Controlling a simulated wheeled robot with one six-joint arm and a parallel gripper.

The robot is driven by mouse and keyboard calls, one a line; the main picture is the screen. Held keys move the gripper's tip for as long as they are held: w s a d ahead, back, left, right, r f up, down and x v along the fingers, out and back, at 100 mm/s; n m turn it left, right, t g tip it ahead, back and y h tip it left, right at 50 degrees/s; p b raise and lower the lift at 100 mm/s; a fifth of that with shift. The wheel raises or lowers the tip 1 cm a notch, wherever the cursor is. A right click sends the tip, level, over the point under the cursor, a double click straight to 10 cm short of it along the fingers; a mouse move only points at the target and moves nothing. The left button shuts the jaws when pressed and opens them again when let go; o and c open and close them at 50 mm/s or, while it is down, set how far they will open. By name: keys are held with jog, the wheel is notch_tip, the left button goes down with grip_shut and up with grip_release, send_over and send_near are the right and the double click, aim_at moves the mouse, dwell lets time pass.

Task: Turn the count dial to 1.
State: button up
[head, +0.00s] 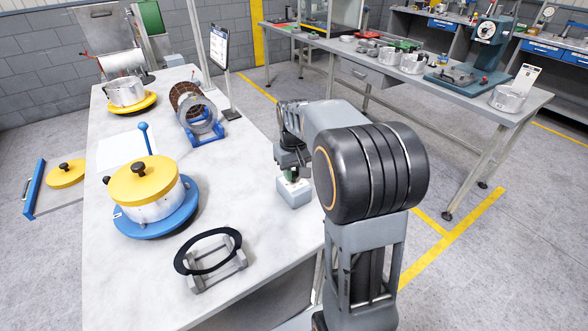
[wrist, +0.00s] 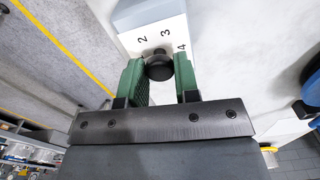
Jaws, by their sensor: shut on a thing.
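The count dial is a small grey box (head: 293,194) with a pale face, on the white table near its right edge. In the wrist view its face (wrist: 165,33) shows the numbers 2, 3 and 4; no 1 is visible. Its round black knob (wrist: 158,66) sits between the green fingers of my gripper (wrist: 160,72). My gripper (head: 290,172) is above the box in the head view, pointing down, and is shut on the knob. I cannot tell which number the knob points at.
A yellow-lidded pot (head: 147,190) on a blue turntable stands at the left of the table (head: 130,275). A black ring (head: 208,251) rests on a grey stand in front. A blue-based fixture (head: 205,130) stands behind. A long bench (head: 452,98) is at the right.

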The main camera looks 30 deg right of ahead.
jog(key=shift+r+m, duration=0.1)
jog(key=shift+m, duration=0.7)
jog(key=o, duration=0.9)
notch_tip(320, 180, up, 14)
jog(key=shift+f+p, duration=0.15)
jog(key=shift+p, duration=0.55)
jog(key=s+a+f+t, duration=0.1)
jog(key=s+a+f, duration=0.2)
jog(key=s, duration=0.2)
jog(key=s+a+f+n+t+p, duration=0.1)
jog(key=s+a+f, duration=0.2)
jog(key=s, duration=0.2)
jog(key=s+a+f+t, duration=0.1)
jog(key=s+a+f, duration=0.2)
jog(key=s, duration=0.3)
jog(key=shift+a+f+n, duration=0.1)
jog(key=shift+f+n, duration=0.3)
